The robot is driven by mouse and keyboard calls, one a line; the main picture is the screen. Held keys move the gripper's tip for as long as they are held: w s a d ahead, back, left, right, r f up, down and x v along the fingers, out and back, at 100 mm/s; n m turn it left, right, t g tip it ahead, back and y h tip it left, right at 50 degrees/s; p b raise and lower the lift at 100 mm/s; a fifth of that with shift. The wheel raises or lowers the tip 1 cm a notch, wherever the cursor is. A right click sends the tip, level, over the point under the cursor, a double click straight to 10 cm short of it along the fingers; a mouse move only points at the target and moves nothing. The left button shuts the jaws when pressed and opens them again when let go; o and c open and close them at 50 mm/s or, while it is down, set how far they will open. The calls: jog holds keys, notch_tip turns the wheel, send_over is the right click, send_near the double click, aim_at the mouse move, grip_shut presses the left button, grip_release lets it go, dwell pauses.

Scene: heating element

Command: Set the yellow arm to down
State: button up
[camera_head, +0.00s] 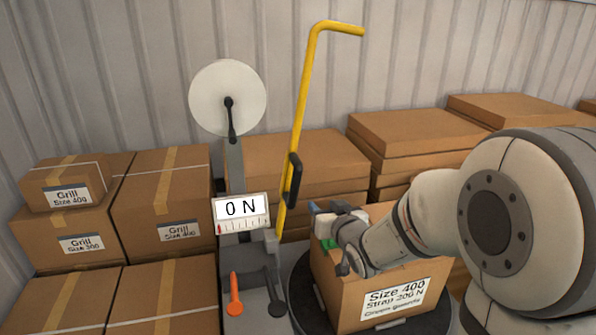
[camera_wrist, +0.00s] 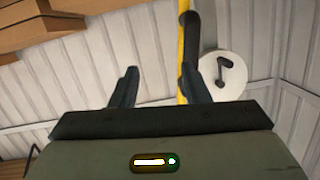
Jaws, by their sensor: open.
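The yellow arm (camera_head: 302,110) stands raised, leaning slightly, with its top bent over to the right. A black handle (camera_head: 292,178) is fixed on its lower part. My gripper (camera_head: 314,212) is just right of the yellow arm, below the black handle in the picture. In the wrist view my gripper (camera_wrist: 156,82) is open, with two dark fingers apart. The yellow arm (camera_wrist: 182,55) and its black handle (camera_wrist: 190,38) show there behind the right finger, which partly covers the arm. I see nothing held between the fingers.
A white disc (camera_head: 228,98) with a black crank stands left of the yellow arm. Below are a "0 N" display (camera_head: 241,210), an orange lever (camera_head: 234,295) and a dark lever (camera_head: 275,295). A "Size 400" box (camera_head: 345,290) sits on a dark turntable (camera_head: 307,300). Stacked boxes (camera_head: 160,205) fill the left.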

aim_at(298, 185)
jog(key=w+a+y+p, duration=0.1)
jog(key=w+a, duration=0.1)
jog(key=w+a+r+y+p, duration=0.1)
jog(key=w+a, duration=0.2)
jog(key=w+a+r+t+y+p, duration=0.1)
jog(key=w+a, duration=0.1)
jog(key=shift+w+a+r+n, duration=0.15)
jog(key=shift+w+n, duration=0.2)
jog(key=shift+n, duration=0.05)
jog(key=shift+c, duration=0.2)
grip_shut()
jog(key=shift+a, duration=0.15)
jog(key=shift+d, duration=0.2)
